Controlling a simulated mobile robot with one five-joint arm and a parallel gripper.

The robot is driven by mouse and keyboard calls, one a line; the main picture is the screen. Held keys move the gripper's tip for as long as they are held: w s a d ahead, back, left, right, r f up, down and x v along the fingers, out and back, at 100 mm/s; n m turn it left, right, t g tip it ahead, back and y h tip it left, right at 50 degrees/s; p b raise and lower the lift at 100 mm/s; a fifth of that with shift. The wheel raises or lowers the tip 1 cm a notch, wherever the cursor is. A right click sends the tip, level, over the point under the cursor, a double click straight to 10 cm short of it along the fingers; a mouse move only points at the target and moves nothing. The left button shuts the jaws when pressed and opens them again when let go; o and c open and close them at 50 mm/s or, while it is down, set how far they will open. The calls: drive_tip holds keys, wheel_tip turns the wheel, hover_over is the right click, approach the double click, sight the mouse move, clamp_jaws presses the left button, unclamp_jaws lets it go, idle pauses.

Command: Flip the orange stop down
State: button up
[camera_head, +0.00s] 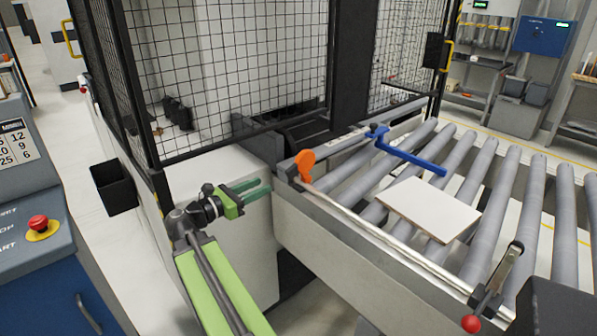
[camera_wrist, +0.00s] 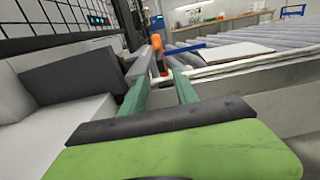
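The orange stop (camera_head: 305,163) stands raised at the left end of the conveyor's near side rail (camera_head: 350,224). In the wrist view the orange stop (camera_wrist: 157,54) shows upright beyond my fingertips, roughly in line with the gap between them. My gripper (camera_head: 264,187) has green fingers and is left of the stop, a little lower in the picture and apart from it. In the wrist view my gripper (camera_wrist: 160,80) is open, with nothing between its fingers. The lower end of the stop is partly hidden there.
A blue bar (camera_head: 410,157) reaches over the grey rollers (camera_head: 487,200). A pale board (camera_head: 428,207) lies on the rollers. A red-knobbed lever clamp (camera_head: 490,293) sits on the near rail. A black mesh guard (camera_head: 225,65) stands behind my gripper.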

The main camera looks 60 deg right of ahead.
sight(297, 169)
drive_tip(key=x, duration=1.6)
drive_tip(key=shift+a, duration=0.1)
drive_tip(key=shift+c, duration=0.5)
clamp_jaws()
drive_tip(key=shift+f, duration=0.1)
